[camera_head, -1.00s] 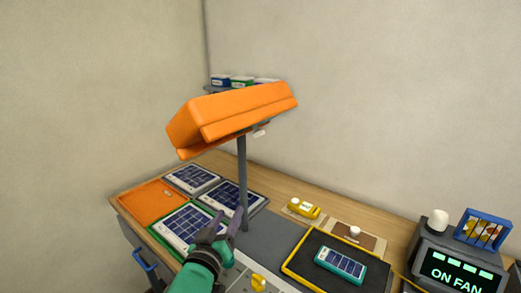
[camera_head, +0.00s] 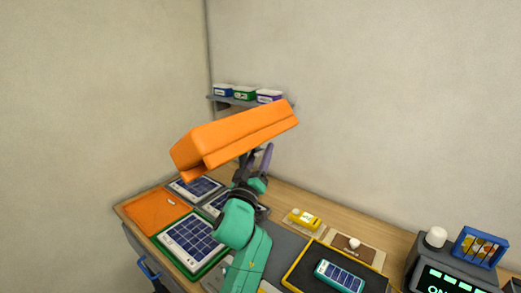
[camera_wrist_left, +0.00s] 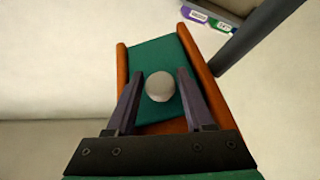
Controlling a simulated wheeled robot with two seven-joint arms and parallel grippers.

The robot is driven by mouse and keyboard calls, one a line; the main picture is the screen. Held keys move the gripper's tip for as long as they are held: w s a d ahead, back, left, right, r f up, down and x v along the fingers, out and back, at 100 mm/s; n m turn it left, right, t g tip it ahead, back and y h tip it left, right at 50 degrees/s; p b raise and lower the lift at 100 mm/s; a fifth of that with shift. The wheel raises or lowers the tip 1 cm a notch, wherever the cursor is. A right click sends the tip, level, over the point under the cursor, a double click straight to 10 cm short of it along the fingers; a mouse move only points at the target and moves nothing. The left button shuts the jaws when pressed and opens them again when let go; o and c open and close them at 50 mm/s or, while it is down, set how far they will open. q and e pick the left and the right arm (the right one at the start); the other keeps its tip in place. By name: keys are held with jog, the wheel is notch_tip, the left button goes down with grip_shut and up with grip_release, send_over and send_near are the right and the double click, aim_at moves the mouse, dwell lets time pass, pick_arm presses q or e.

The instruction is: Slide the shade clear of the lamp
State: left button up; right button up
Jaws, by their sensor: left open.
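The orange shade (camera_head: 235,135) of the lamp is a long tilted hood above the left part of the bench. Its green underside with orange side walls (camera_wrist_left: 160,65) faces the left wrist camera. A pale round knob or bulb (camera_wrist_left: 159,87) shows there between the fingers. The lamp's dark grey post (camera_wrist_left: 255,38) runs diagonally at the upper right of the wrist view; my arm mostly hides it in the head view. My left gripper (camera_head: 258,158) is open below the shade, fingers pointing up toward its underside. Whether the fingers touch anything cannot be told.
Solar panels (camera_head: 190,238) and an orange panel (camera_head: 155,211) lie on the bench. A yellow-edged black tray (camera_head: 300,262) holds a teal solar device (camera_head: 340,275). A display box (camera_head: 440,275) stands right. A wall shelf (camera_head: 230,99) carries small boxes.

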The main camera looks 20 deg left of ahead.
pick_arm(q)
grip_shut()
dwell(1.4)
